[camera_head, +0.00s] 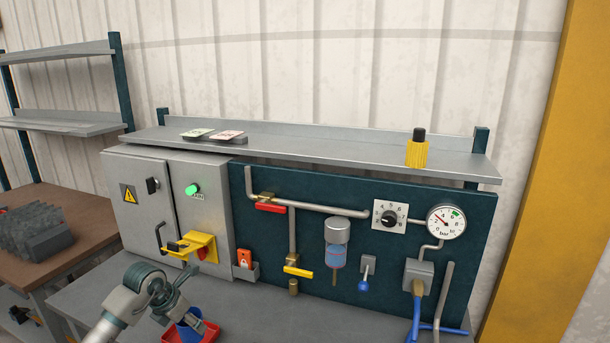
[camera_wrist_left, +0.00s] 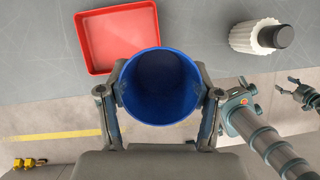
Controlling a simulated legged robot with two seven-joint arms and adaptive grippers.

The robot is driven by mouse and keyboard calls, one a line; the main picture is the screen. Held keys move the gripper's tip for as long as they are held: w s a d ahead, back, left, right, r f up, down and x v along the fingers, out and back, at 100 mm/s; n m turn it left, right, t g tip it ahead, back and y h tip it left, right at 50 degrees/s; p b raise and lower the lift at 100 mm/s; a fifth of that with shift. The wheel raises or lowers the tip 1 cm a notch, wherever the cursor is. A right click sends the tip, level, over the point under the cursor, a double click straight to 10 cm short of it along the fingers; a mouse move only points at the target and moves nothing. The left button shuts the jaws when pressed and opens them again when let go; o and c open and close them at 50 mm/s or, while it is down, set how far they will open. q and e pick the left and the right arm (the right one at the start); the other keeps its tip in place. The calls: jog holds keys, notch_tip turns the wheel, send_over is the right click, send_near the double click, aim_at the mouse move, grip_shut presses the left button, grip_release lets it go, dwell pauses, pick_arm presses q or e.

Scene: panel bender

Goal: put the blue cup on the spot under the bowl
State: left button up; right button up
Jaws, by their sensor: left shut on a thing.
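The blue cup (camera_wrist_left: 160,88) is between the two fingers of my left gripper (camera_wrist_left: 160,100) in the left wrist view, and the gripper is shut on it. In the head view the blue cup (camera_head: 187,326) shows low at the left, partly hidden by my left gripper (camera_head: 174,304). The clear bowl (camera_head: 335,258) with blue marks hangs under a grey cap on the teal panel, well to the right of the cup. The spot under the bowl cannot be made out. A gripper, seemingly my right one (camera_wrist_left: 303,95), shows small at the right edge of the wrist view.
A red tray (camera_wrist_left: 118,39) lies on the grey bench (camera_wrist_left: 210,30) beside the cup. A white ribbed object with a dark cap (camera_wrist_left: 262,37) stands to the right.

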pick_arm(q)
jog(key=s+a+n+y, duration=0.1)
jog(key=s+a+n, duration=0.2)
jog(key=a, duration=1.2)
jog(key=s+d+f+m+g, duration=0.4)
jog(key=s+d+f+m, duration=0.35)
jog(key=m, duration=0.75)
jog(key=s+d+f+m+g, duration=0.45)
jog(key=s+f+m, duration=0.55)
jog(key=m, duration=0.5)
jog(key=w+d+f+m+y, duration=0.1)
jog(key=w+d+m, duration=0.15)
jog(key=d, duration=1.05)
jog(key=shift+m, duration=0.35)
jog(key=shift+s+a+r+p, duration=0.1)
jog(key=shift+r+p, duration=1.1)
jog(key=shift+r, duration=0.3)
jog(key=shift+s+r+p, duration=0.1)
jog(key=shift+r+p, duration=1.05)
jog(key=shift+r, duration=0.3)
pick_arm(e)
jog(key=s+f, duration=0.5)
jog(key=f, duration=0.7)
jog(key=shift+d+g, duration=0.3)
jog(key=shift+d, duration=0.05)
